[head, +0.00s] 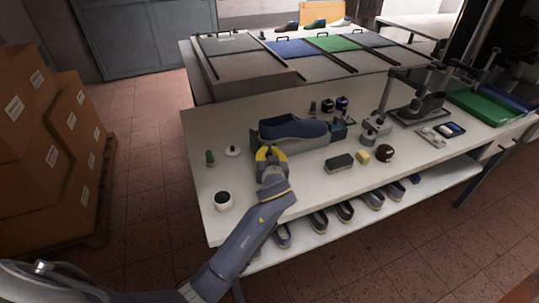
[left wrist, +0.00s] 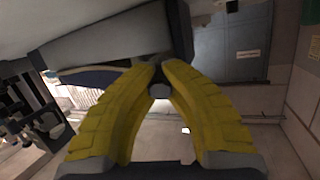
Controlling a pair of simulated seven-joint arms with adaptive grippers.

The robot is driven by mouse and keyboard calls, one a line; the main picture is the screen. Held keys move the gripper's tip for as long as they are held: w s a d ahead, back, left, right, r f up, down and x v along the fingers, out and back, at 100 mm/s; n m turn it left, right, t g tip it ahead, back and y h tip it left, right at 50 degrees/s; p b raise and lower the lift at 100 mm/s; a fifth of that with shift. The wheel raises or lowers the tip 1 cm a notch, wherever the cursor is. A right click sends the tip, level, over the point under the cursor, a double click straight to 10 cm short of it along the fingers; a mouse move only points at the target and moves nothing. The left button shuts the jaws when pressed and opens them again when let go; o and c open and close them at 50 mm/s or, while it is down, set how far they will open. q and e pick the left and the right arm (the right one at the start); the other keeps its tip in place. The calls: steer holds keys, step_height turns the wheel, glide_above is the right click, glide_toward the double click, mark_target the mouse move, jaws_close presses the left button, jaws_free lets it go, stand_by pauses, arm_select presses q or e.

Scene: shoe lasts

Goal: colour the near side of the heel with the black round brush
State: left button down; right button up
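The dark blue shoe (head: 292,129) lies sideways on a grey stand on the white table. In the left wrist view a blue part of it (left wrist: 90,78) shows behind the fingers at the left. My left gripper (head: 271,153) is close in front of the shoe's left end. Its yellow fingers (left wrist: 160,68) nearly meet at the tips around a small dark piece with a pale rounded end (left wrist: 158,91). This appears to be the black round brush, mostly hidden by the fingers. I cannot tell whether it touches the shoe. My right gripper is not in view.
A white cup with dark contents (head: 223,200), a green-topped piece (head: 210,158) and a white disc with a knob (head: 232,151) stand left of my gripper. A dark block (head: 339,162), a yellow block (head: 363,156) and a brown round jar (head: 385,153) stand to the right.

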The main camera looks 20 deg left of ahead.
arm_select(q)
steer(key=shift+w+a, duration=0.55)
steer(key=shift+w, duration=0.15)
stand_by(0.4)
steer(key=shift+d, duration=0.1)
steer(key=shift+w+d, duration=1)
steer(key=shift+d, duration=0.25)
steer(key=shift+w+d, duration=1)
steer(key=shift+d, duration=0.25)
steer(key=shift+s+a, duration=0.65)
steer(key=shift+a, duration=0.25)
steer(key=shift+s+a, duration=0.6)
steer(key=shift+a, duration=0.3)
steer(key=shift+s+a, duration=0.65)
steer(key=shift+a, duration=0.25)
